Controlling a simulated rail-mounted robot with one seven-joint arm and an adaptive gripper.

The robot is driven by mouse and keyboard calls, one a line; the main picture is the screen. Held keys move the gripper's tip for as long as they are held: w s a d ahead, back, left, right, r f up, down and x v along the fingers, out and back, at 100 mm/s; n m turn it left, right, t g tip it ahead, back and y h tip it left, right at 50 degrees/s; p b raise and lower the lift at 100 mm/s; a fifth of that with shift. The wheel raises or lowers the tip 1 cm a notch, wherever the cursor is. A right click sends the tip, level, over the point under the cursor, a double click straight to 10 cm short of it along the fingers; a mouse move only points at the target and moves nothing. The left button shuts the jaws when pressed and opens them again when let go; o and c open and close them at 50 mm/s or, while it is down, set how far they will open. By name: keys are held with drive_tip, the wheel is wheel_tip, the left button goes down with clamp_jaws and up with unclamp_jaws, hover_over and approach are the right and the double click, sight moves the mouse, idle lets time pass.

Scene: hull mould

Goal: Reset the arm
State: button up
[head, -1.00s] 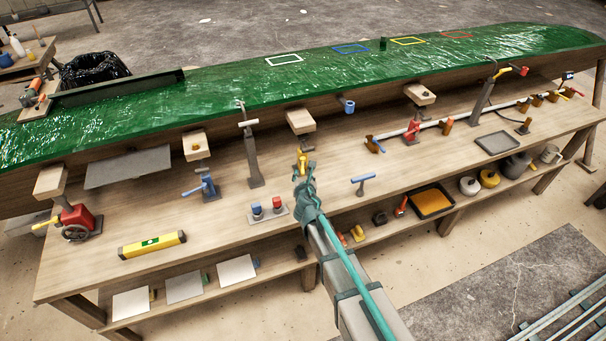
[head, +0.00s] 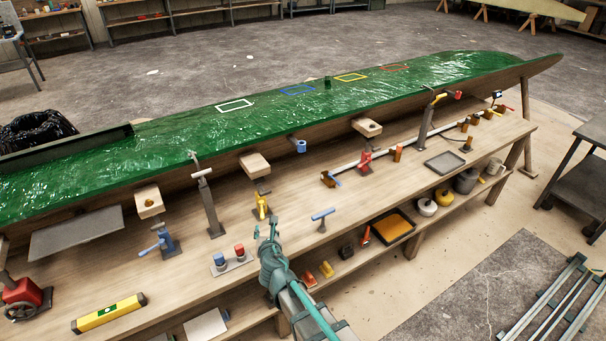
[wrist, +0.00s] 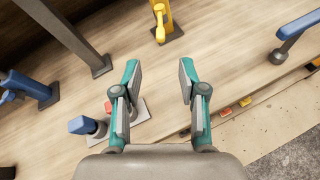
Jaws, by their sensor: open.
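My gripper (head: 265,231) is teal and grey. In the head view it is over the front part of the wooden bench (head: 180,285), between the plate with blue and red knobs and the blue T-handle. In the wrist view my gripper (wrist: 158,75) is open, with nothing between its fingers. A yellow clamp post (wrist: 163,22) stands on the bench beyond the fingertips, apart from them; it also shows in the head view (head: 261,207). My arm hides part of the bench's front edge.
The green hull mould (head: 290,105) runs along the back of the bench. The knob plate (head: 233,262) is left of my gripper, the blue T-handle (head: 322,217) right. A yellow level (head: 108,312) lies at the front left. A dark cart (head: 580,165) stands at the right.

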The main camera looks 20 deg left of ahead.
drive_tip(key=s+d+f+m+g+h+b, duration=0.1)
drive_tip(key=s+d+f+m+g+h, duration=0.35)
drive_tip(key=d+f+m, duration=0.85)
drive_tip(key=s+d+f+m+g+h, duration=0.3)
drive_tip(key=s+d+f+m+h, duration=0.35)
drive_tip(key=d+m, duration=0.75)
drive_tip(key=s+d+f+m+g+y+b, duration=0.1)
drive_tip(key=s+d+f+m+g, duration=0.4)
drive_tip(key=s+d, duration=0.7)
drive_tip(key=s+d+f+m+g+y+b, duration=0.1)
drive_tip(key=s+d+f+m+g+y, duration=0.2)
drive_tip(key=s+d+f+m+g, duration=0.3)
drive_tip(key=s+d+f+m, duration=0.1)
drive_tip(key=s+d+f, duration=0.2)
drive_tip(key=s+d, duration=0.3)
drive_tip(key=shift+s+f+m, duration=0.35)
drive_tip(key=shift+s+m, duration=0.05)
drive_tip(key=shift+s, duration=1.05)
